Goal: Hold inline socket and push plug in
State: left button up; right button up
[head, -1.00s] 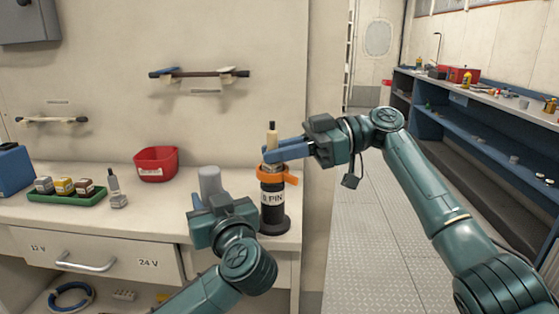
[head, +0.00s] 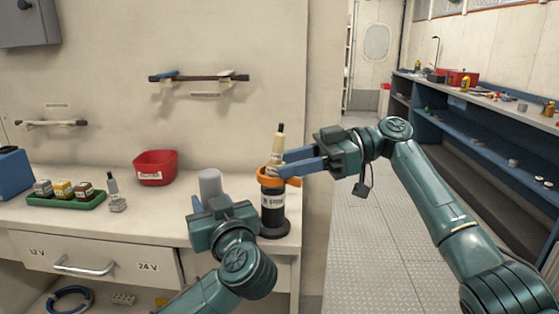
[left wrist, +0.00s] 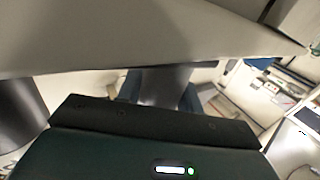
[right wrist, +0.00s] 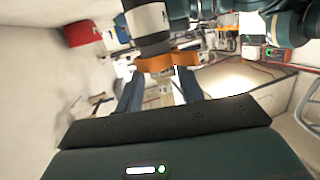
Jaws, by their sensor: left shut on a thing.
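A black cylindrical socket body (head: 273,212) with a white label and an orange collar (head: 266,178) stands upright on a round black base at the counter's right end. A beige plug with a black tip (head: 277,150) rises from the collar, leaning slightly right; how deep it sits is hidden. My right gripper (head: 282,163) is open, with its blue fingers beside the plug. In the right wrist view the plug (right wrist: 165,92) lies between the parted fingers. My left gripper (head: 203,202) is shut on a grey cylinder (head: 210,182) left of the socket body; the cylinder shows in the left wrist view (left wrist: 163,85).
A red bin (head: 155,168), a green tray (head: 68,203) with small jars and a small bottle (head: 115,195) stand on the counter at left. A wall rack (head: 198,77) hangs behind. The aisle at right is clear.

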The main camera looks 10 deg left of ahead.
jog(key=v, duration=0.9)
jog(key=shift+w+d+r, duration=0.15)
jog(key=shift+d, duration=0.15)
notch_tip(320, 180, down, 21)
jog(key=a+m+t+h, duration=0.1)
jog(key=m+t+h, duration=0.1)
jog(key=m+t, duration=0.4)
jog(key=s+d+f+m+t+h, duration=0.2)
jog(key=s+f+m+t, duration=0.15)
jog(key=f, duration=0.65)
jog(key=s+d+f+m+t+h, duration=0.1)
jog(key=s+f+m+t+h, duration=0.1)
jog(key=s+f+m, duration=0.5)
jog(key=s+d+f+t+h, duration=0.2)
jog(key=s+d+f+t, duration=0.15)
jog(key=s, duration=0.25)
jog(key=s+d+r+m+t+h, duration=0.2)
jog(key=s+d+r+t, duration=0.1)
jog(key=s+r, duration=0.7)
jog(key=shift+s+d+t, duration=0.4)
jog(key=shift+s+d, duration=0.45)
jog(key=shift+s, duration=0.15)
